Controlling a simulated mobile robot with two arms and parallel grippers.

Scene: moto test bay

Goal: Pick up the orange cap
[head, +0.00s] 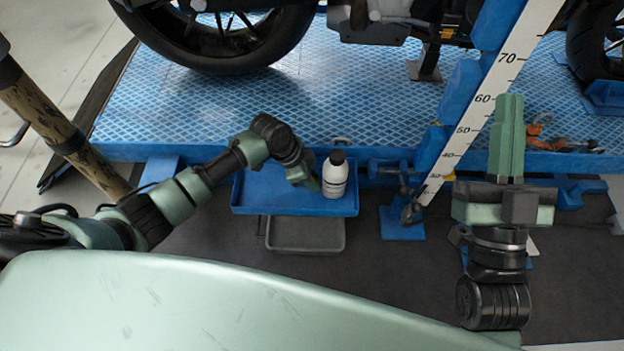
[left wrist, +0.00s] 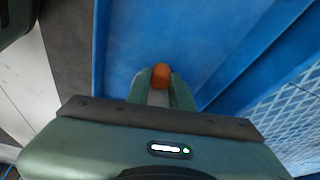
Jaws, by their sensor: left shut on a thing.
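The orange cap (left wrist: 160,75) shows in the left wrist view between the two green fingertips of my left gripper (left wrist: 160,79). My left gripper is shut on it. A pale patch shows between the fingers behind the cap; I cannot tell what it is. In the head view my left gripper (head: 314,184) reaches down into the blue tray (head: 262,203), just left of a white bottle with a dark top. The cap is hidden there. My right gripper (head: 509,98) is on the right, pointing away from me, with its green fingers together and nothing visible between them.
The white bottle (head: 335,178) stands upright in the blue tray, close to my left gripper. A grey tray (head: 305,235) sits below. Behind is the blue lift platform (head: 340,105) with a motorcycle. A measuring post (head: 484,100) rises left of my right gripper.

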